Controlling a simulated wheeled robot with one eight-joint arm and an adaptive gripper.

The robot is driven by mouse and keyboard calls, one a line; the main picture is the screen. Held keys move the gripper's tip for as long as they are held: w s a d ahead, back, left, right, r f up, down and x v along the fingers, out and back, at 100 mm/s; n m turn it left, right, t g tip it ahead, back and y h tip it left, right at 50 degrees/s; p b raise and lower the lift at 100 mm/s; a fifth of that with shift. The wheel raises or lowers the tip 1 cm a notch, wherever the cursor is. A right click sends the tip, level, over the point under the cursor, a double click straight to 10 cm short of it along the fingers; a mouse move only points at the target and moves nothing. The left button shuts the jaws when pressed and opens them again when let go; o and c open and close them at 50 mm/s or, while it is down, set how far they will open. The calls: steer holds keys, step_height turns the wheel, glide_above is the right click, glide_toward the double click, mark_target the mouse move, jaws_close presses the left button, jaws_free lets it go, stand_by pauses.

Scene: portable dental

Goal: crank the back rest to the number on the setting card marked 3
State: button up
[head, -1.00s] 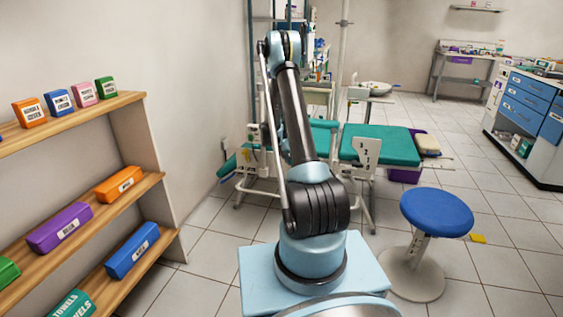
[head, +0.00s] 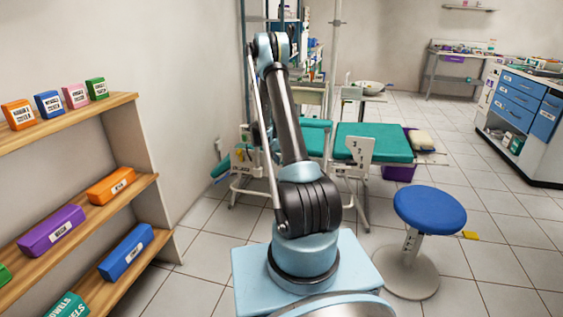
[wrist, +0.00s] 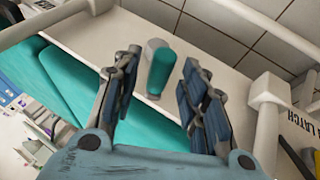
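My gripper (wrist: 161,62) is open in the wrist view, its two fingers on either side of a teal cylindrical handle (wrist: 161,72) with a grey end piece beside it. I cannot tell whether the fingers touch it. In the head view my gripper is hidden behind my arm. The portable dental chair (head: 375,142) has teal cushions and a white frame; its teal padding also shows in the wrist view (wrist: 75,92). I cannot make out a setting card marked 3.
A blue stool (head: 430,209) stands right of my base. A wooden shelf (head: 90,210) with labelled boxes is at the left. White frame bars flank my gripper; the right one (wrist: 267,120) is beside a label reading LATCH. Open tiled floor lies at the right.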

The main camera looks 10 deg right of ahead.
steer(key=v, duration=1.1)
steer(key=shift+r, duration=0.2)
steer(key=shift+a, duration=0.1)
